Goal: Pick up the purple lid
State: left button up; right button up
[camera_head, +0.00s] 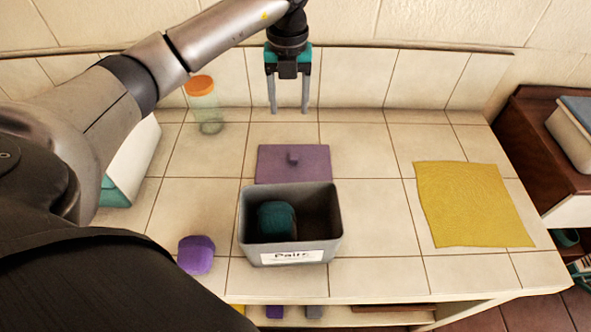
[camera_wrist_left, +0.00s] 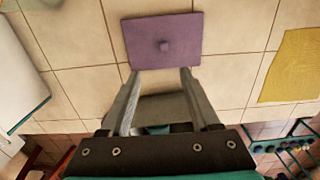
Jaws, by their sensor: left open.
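The purple lid (camera_head: 280,167) is a flat rectangle with a small knob in its middle. It lies on the tiled counter just behind the grey bin. The lid also shows at the top middle of the left wrist view (camera_wrist_left: 180,28). My left gripper (camera_head: 289,108) is open and empty, with its fingers pointing down, above the counter and apart from the lid. In the left wrist view its two fingers (camera_wrist_left: 160,72) reach toward the lid's near edge. My right gripper is not in view.
The grey bin (camera_head: 331,237) with a label stands in front of the lid and holds a dark teal item (camera_head: 277,221). A purple item (camera_head: 196,255) lies to its left. A yellow cloth (camera_head: 470,204) lies right. An orange-capped clear jar (camera_head: 203,103) stands back left.

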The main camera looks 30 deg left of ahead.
pick_arm(q)
send_over(294, 157)
jog(key=f, duration=0.9)
jog(key=shift+s+a+f, duration=0.15)
jog(key=shift+a+f, duration=0.1)
jog(key=shift+a, duration=0.15)
jog(key=shift+w+d+f+b, duration=0.1)
jog(key=shift+f+b, duration=0.05)
jog(key=shift+f, duration=0.85)
jog(key=shift+w+d+f+b, duration=0.1)
jog(key=shift+d+f+b, duration=0.1)
jog(key=shift+f, duration=0.8)
jog(key=shift+d+f+b, duration=0.1)
jog(key=shift+f+b, duration=0.05)
jog(key=shift+f, duration=0.85)
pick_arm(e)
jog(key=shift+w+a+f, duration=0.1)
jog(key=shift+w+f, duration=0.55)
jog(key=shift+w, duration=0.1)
pick_arm(q)
grip_shut()
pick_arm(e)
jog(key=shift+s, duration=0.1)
